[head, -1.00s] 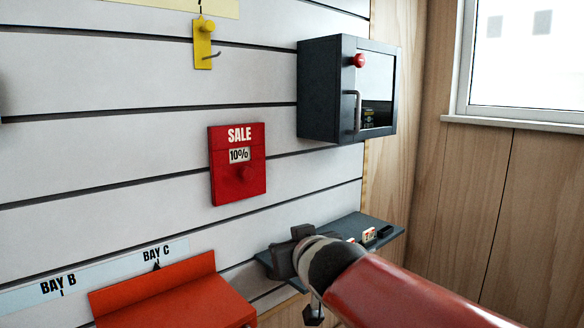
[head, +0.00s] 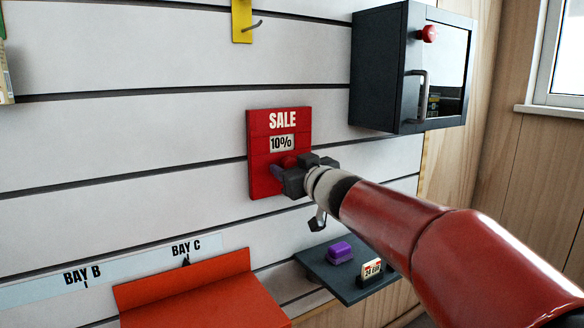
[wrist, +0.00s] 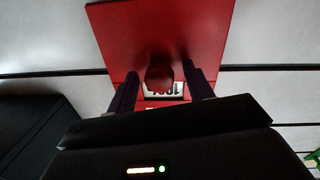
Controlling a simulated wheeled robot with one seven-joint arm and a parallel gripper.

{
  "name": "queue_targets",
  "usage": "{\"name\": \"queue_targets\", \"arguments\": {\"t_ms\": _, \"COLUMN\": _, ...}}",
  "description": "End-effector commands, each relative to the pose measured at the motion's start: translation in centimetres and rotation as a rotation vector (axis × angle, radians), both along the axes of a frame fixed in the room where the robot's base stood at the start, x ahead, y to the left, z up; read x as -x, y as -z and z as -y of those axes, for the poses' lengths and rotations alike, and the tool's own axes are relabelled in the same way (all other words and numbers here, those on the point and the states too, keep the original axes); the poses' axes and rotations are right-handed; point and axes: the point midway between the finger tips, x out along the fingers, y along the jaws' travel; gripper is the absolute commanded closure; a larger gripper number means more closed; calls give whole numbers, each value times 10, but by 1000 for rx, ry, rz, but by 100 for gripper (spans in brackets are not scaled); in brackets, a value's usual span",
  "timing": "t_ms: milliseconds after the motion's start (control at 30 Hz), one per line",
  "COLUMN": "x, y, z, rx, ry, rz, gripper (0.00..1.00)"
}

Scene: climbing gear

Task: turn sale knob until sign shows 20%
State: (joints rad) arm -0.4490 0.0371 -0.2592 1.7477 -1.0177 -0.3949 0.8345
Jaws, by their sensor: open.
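The red SALE sign (head: 262,125) is fixed on the white slatted wall, and its small window (head: 283,143) reads 10%. The round red knob (head: 289,161) sits below the window, partly hidden by my gripper in the head view. My gripper (head: 282,170) is open in front of the knob. In the wrist view the two dark fingers (wrist: 157,80) stand on either side of the knob (wrist: 159,76), with the right finger closer to it. I cannot tell whether either finger touches it. The sign appears upside down there, with the window partly hidden.
A dark cabinet (head: 379,70) with a glass door and red button hangs at upper right. Below my arm, a dark shelf (head: 349,287) holds a purple block (head: 340,252) and a price tag (head: 371,269). An orange shelf (head: 200,300) juts out at lower left. A yellow hook (head: 242,20) hangs above.

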Motion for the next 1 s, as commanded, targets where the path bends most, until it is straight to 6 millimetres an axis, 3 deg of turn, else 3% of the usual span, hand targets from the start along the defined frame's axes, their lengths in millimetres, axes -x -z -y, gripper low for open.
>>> {"name": "queue_targets", "arguments": {"t_ms": 300, "x": -3, "y": 0, "z": -1, "rx": -1, "ry": 1, "rz": 1, "gripper": 48}}
{"name": "queue_targets", "arguments": {"t_ms": 633, "x": -3, "y": 0, "z": -1, "rx": 0, "ry": 1, "rz": 0, "gripper": 92}}
{"name": "queue_targets", "arguments": {"t_ms": 1000, "x": -3, "y": 0, "z": 0, "rx": 52, "ry": 3, "rz": 35, "gripper": 92}}
